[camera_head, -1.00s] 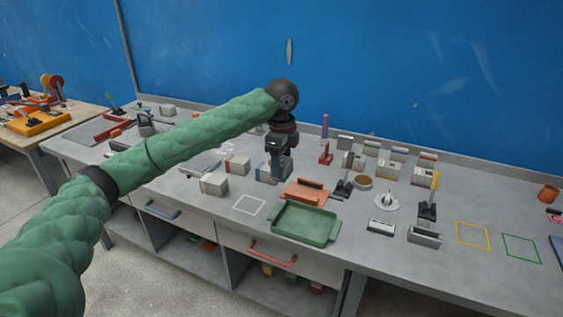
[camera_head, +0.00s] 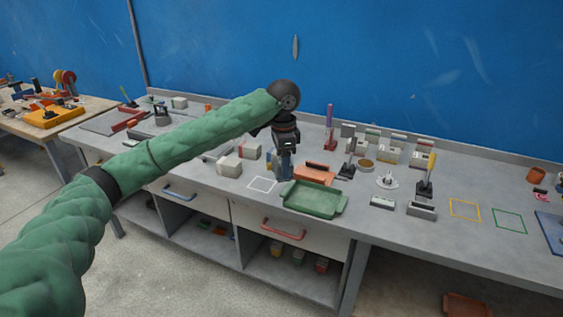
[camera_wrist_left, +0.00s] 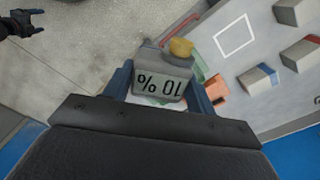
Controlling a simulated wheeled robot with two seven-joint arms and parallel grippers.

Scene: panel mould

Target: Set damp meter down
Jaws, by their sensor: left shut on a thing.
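My left gripper (camera_head: 285,173) is above the bench, just behind the green tray in the picture. It is shut on the damp meter, a grey block with a yellow knob. In the left wrist view the damp meter (camera_wrist_left: 162,78) sits between the blue fingers, and its face reads "10 %" upside down. In the head view the gripper mostly hides it. A white square outline (camera_head: 262,184) is on the bench to the left of the gripper. My right gripper (camera_wrist_left: 38,21) shows small at the top left of the wrist view, its fingers apart and empty.
The green tray (camera_head: 314,211) and an orange tray (camera_head: 314,182) are close to the left gripper. Pale blocks (camera_head: 230,166) stand to the left. Several small tools and blocks stand to the right. Yellow (camera_head: 465,218) and green (camera_head: 510,229) outlines are empty.

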